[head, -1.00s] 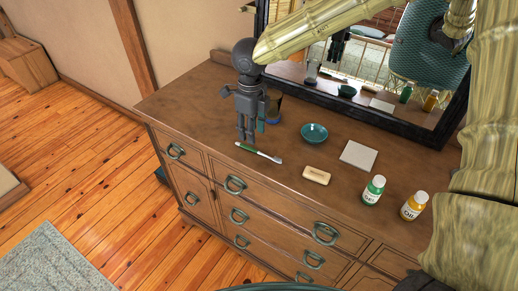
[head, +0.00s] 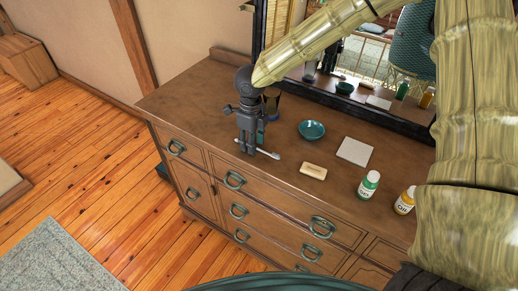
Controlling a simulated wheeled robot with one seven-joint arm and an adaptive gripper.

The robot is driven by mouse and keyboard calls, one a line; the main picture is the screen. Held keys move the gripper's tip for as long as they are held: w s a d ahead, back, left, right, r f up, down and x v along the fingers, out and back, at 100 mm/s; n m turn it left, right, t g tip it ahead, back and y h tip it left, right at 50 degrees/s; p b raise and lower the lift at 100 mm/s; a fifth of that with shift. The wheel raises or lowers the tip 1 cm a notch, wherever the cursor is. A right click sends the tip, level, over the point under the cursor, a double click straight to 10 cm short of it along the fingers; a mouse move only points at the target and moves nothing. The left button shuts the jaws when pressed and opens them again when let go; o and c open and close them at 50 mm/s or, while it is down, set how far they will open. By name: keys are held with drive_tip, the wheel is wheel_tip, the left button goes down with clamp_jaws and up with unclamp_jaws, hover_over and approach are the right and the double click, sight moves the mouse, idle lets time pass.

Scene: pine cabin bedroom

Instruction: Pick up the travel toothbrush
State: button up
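The travel toothbrush (head: 269,154) lies on the dresser top near its front edge. Its white head end shows to the right of my gripper, and its green handle is mostly hidden behind the fingers. My gripper (head: 246,150) points straight down over the handle, with its fingertips at about the level of the dresser top. The two fingers look slightly apart, so it seems open. I cannot tell whether they touch the toothbrush.
The wooden dresser (head: 190,100) also holds a teal bowl (head: 311,130), a soap bar (head: 313,172), a pale square tile (head: 355,151), a green bottle (head: 368,186) and a yellow bottle (head: 405,201). A dark cup (head: 272,105) stands behind my gripper. A mirror (head: 400,115) backs the dresser.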

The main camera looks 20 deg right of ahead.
drive_tip(key=shift+w, duration=0.1)
drive_tip(key=c, duration=0.8)
drive_tip(key=shift+c, duration=0.2)
drive_tip(key=shift+r, duration=0.1)
